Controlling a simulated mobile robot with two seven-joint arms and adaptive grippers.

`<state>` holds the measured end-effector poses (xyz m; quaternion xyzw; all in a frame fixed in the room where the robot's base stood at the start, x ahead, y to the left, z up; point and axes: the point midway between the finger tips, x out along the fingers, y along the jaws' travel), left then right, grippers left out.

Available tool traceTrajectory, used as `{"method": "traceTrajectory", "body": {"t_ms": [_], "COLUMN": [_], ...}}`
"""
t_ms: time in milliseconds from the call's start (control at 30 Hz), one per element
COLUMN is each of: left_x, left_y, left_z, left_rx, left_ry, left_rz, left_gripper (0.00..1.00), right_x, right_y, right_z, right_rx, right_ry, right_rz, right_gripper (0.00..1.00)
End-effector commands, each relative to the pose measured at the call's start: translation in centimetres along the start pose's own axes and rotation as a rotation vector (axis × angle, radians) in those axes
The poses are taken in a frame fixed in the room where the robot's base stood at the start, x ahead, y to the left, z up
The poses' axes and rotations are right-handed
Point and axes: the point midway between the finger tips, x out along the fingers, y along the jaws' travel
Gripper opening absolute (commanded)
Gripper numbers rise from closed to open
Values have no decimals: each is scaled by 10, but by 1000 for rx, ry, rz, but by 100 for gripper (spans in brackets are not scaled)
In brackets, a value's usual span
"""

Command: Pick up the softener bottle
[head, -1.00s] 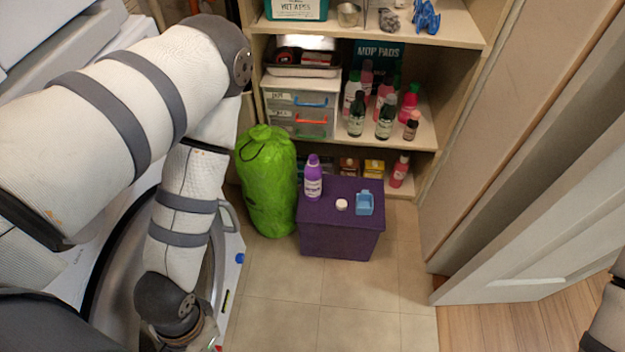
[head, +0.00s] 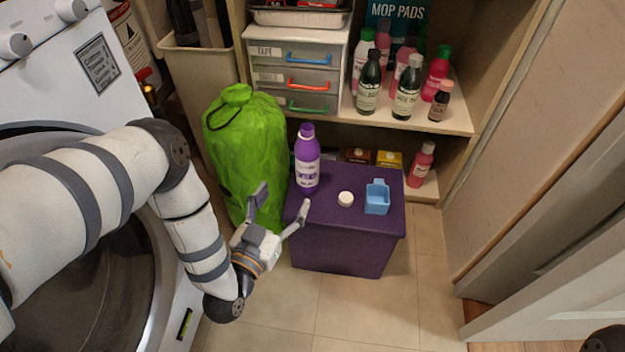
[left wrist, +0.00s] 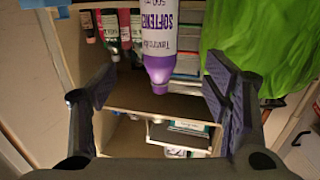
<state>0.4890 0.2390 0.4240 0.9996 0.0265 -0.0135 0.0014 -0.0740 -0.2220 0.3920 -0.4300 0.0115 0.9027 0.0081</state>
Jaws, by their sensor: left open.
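The softener bottle (head: 307,160) is purple with a white label and stands upright on the back left of a purple bin (head: 345,238). In the left wrist view the bottle (left wrist: 158,45) appears upside down, its narrow purple top pointing down the picture between the spread fingers. My left gripper (head: 282,198) is open and empty in front of the bin's left side, lower in the picture than the bottle and apart from it. Its two fingers also show in the left wrist view (left wrist: 160,85). My right gripper is not in view.
A white cap (head: 345,199) and a blue scoop (head: 377,198) lie on the bin, right of the bottle. A green bag (head: 245,150) stands close on the left. Shelves with bottles and drawers (head: 295,75) rise behind. The floor in front is clear.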

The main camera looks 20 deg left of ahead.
Motion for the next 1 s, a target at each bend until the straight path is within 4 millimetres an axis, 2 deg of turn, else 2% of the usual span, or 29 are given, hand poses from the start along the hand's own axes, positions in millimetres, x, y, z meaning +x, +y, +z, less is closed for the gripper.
{"method": "traceTrajectory", "body": {"t_ms": [200,433,600,733,900,933,1000], "left_x": [46,79,112,123,124,123,123], "left_y": [-3,-2,-1,0,0,0,0], "left_z": [-6,-7,-5,-8,-10,-10,-9], "left_rx": [4,3,3,2,2,2,2], "left_ry": [35,29,28,27,28,27,27], "left_rz": [-10,-8,-8,-7,-7,-7,-7], "left_gripper": [70,70,70,70,70,65,50], "right_x": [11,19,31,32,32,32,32], "right_y": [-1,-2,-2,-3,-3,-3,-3], "right_z": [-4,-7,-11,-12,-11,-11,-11], "right_rx": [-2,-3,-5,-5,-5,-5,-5], "right_ry": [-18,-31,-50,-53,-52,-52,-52], "right_rz": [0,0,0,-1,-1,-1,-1], "right_gripper": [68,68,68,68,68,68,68]}}
